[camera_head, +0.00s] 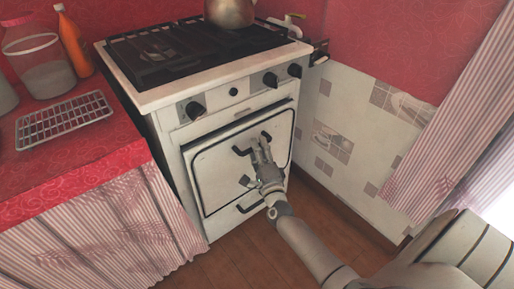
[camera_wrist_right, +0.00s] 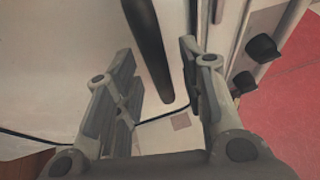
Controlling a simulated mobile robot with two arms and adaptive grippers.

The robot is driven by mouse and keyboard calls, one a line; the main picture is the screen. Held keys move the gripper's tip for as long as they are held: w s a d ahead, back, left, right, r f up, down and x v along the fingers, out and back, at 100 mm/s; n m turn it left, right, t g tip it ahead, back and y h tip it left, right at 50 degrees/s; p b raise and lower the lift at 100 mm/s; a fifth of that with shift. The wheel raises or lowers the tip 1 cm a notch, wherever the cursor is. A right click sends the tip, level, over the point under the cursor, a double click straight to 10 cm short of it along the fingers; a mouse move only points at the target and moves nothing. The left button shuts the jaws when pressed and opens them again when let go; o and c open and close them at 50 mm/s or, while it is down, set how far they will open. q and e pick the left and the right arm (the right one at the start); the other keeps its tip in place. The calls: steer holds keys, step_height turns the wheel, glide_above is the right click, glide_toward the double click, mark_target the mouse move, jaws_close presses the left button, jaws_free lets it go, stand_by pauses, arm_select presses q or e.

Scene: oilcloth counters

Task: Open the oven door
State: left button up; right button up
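The oven (camera_head: 190,130) is a white stove unit with a black-edged door (camera_head: 215,175) on its front; the door looks shut. A dark bar handle (camera_head: 241,151) sits near the top of the door, partly hidden by my right gripper. My right gripper (camera_head: 261,147) is in front of the door, at the handle. In the right wrist view, the gripper (camera_wrist_right: 157,60) has its fingers spread, and the dark handle (camera_wrist_right: 149,45) shows between them. I see no clear contact between fingers and handle. My left gripper is not in view.
Knobs (camera_head: 270,80) line the panel above the door; a kettle (camera_head: 230,12) stands on the hob. A red counter (camera_head: 60,170) with a wire rack (camera_head: 64,119) is at left. A tiled wall (camera_head: 345,130) is close on the right. Wooden floor (camera_head: 255,250) lies below.

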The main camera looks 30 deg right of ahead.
steer(key=shift+x, duration=0.8)
steer(key=shift+c, duration=0.4)
jaws_close()
